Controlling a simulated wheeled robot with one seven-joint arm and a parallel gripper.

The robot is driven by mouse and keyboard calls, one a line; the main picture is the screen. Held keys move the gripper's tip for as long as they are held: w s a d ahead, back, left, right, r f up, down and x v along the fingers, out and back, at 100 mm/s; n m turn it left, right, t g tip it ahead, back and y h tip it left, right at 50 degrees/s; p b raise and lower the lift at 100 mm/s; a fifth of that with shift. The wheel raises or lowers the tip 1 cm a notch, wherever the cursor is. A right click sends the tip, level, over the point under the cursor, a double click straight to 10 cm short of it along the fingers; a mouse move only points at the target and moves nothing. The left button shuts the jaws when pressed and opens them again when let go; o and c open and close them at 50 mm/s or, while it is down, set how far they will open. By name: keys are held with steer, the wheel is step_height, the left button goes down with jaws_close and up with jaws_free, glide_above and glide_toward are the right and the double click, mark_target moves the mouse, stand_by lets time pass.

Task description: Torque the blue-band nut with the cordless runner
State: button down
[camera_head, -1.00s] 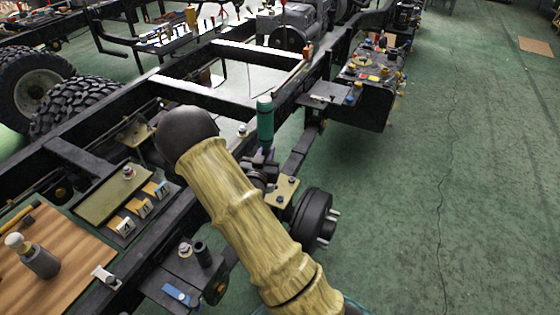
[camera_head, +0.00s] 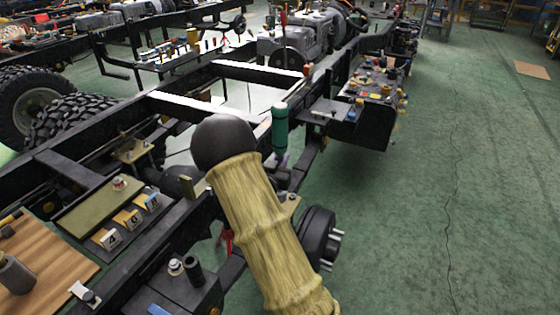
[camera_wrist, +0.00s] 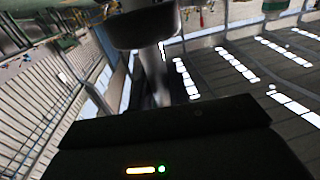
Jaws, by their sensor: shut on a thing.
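My arm, in a tan sleeve with a dark round joint, crosses the middle of the head view; my gripper is hidden there. In the wrist view a black body (camera_wrist: 165,138) with an orange bar and a green light fills the bottom, with a grey neck and dark round part above it. I take this to be the cordless runner, held by my gripper; the fingers cannot be made out. A small nut-like piece (camera_head: 120,183) with a reddish mark sits on an olive plate (camera_head: 88,210) at the left. I cannot make out which nut has the blue band.
Lettered cards (camera_head: 132,218) stand beside the plate. The black chassis rail (camera_head: 180,240) runs diagonally. A parts shelf (camera_head: 375,100) lies beyond.

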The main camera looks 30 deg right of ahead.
steer(key=shift+d+f+b, duration=0.1)
steer(key=shift+f+b, duration=2.4)
steer(key=shift+f, duration=1.05)
steer(key=shift+r, duration=0.1)
steer(key=shift+s+f+b, duration=0.1)
steer(key=shift+f+b, duration=1.55)
steer(key=shift+f, duration=0.3)
stand_by(2.4)
